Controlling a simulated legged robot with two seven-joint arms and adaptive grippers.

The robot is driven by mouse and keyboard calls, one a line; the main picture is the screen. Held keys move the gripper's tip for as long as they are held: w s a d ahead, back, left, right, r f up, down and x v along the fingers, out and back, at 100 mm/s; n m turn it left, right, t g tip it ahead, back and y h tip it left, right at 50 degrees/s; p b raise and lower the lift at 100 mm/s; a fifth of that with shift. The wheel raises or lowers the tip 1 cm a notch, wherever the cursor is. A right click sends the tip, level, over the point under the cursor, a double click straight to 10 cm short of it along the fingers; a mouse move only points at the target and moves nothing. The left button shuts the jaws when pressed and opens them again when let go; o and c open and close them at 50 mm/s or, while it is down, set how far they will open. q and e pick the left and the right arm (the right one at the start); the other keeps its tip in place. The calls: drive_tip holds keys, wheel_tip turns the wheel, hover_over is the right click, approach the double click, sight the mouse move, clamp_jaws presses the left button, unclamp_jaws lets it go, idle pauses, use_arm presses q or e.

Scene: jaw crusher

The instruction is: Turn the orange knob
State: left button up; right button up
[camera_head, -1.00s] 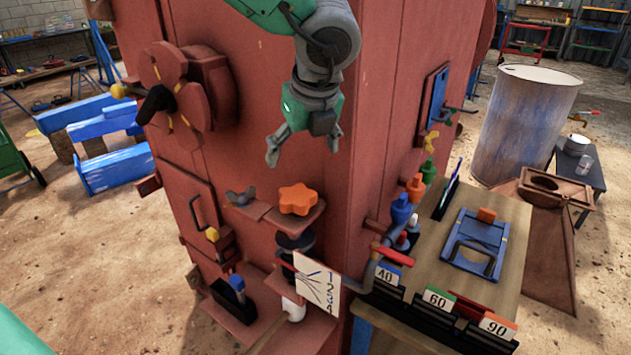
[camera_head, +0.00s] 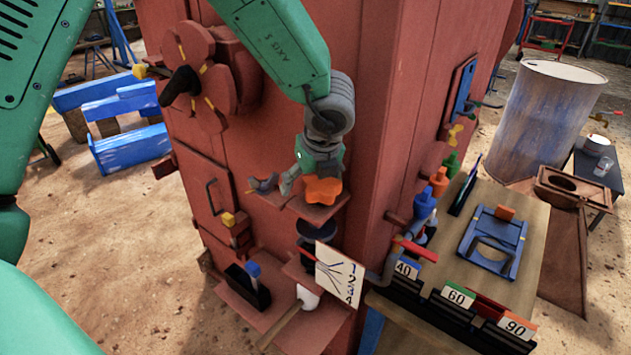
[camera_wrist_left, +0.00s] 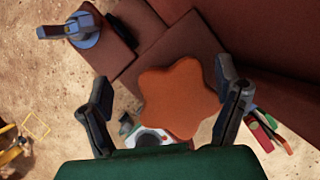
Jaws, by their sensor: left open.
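The orange knob (camera_head: 322,190) is star-shaped and sits on a small red shelf (camera_head: 314,211) on the front of the red machine. In the left wrist view the knob (camera_wrist_left: 178,98) shows from above, between the two fingers. My left gripper (camera_head: 308,185) is right above and around the knob, pointing down, and partly hides it in the head view. In the left wrist view my left gripper (camera_wrist_left: 165,100) is open, with one finger on each side of the knob. The left finger stands apart from it; the right finger is close to its edge. My right gripper is not in view.
A wing-shaped grey handle (camera_head: 264,183) is left of the knob. A numbered white card (camera_head: 339,275) and a black holder (camera_head: 248,288) are below. A wooden table (camera_head: 515,285) with a blue frame stands to the right. A red wheel (camera_head: 200,75) is at upper left.

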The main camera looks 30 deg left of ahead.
sight(328, 185)
use_arm(q)
drive_tip(key=shift+a+f, duration=0.1)
drive_tip(key=shift+a, duration=0.1)
drive_tip(key=shift+d, duration=0.25)
drive_tip(key=d, duration=0.1)
drive_tip(key=d+r, duration=0.1)
drive_tip(key=d, duration=0.1)
drive_tip(key=shift+d, duration=0.3)
drive_tip(key=c, duration=1.2)
drive_tip(key=shift+o, duration=0.3)
drive_tip(key=shift+a, duration=0.8)
drive_tip(key=shift+d, duration=0.2)
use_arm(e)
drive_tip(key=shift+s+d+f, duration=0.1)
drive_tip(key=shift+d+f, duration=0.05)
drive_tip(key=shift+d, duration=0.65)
